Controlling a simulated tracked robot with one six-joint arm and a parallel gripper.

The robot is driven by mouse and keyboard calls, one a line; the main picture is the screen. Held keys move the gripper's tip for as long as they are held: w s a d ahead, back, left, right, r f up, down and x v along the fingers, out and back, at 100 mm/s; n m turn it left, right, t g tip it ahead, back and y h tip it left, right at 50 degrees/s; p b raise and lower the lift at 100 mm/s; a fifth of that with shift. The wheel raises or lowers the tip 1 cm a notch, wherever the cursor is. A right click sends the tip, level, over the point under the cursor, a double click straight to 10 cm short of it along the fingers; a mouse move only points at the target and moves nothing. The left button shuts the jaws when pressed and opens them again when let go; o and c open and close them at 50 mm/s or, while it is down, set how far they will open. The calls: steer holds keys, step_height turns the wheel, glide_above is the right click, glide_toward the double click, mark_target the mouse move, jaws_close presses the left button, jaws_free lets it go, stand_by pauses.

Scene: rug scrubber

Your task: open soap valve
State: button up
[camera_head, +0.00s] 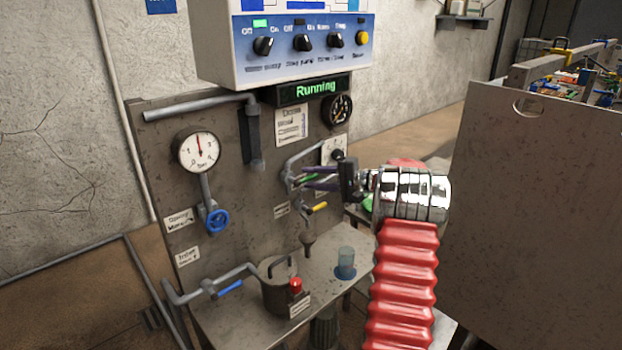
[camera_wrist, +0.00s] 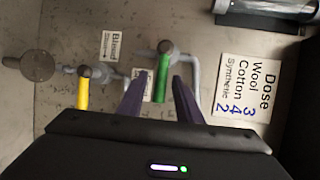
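My gripper (camera_head: 306,178) reaches left to the pipes on the panel, its purple fingers apart. In the wrist view my gripper (camera_wrist: 160,84) is open, with a green valve handle (camera_wrist: 163,76) showing between the fingertips. I cannot tell whether either finger touches it. The green handle also shows partly between the fingers in the head view. A yellow valve handle (camera_wrist: 83,93) lies left of the fingers in the wrist view, and below them in the head view (camera_head: 318,207). A small label (camera_wrist: 147,86) by the green handle is partly hidden and unreadable.
A blue wheel valve (camera_head: 217,220) sits under a gauge (camera_head: 199,152) on the panel. A lidded pot (camera_head: 279,286) and a blue cup (camera_head: 346,262) stand on the shelf below. A control box (camera_head: 293,45) overhangs; a display (camera_head: 311,90) reads "Running". A large board (camera_head: 540,200) stands right.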

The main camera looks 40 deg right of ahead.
steer(key=shift+w+a+f, duration=0.1)
steer(key=shift+w+a, duration=0.15)
steer(key=shift+w, duration=0.25)
steer(key=shift+c, duration=0.6)
jaws_close()
steer(key=shift+f, duration=0.1)
steer(key=shift+d, duration=0.2)
steer(key=shift+s, duration=0.1)
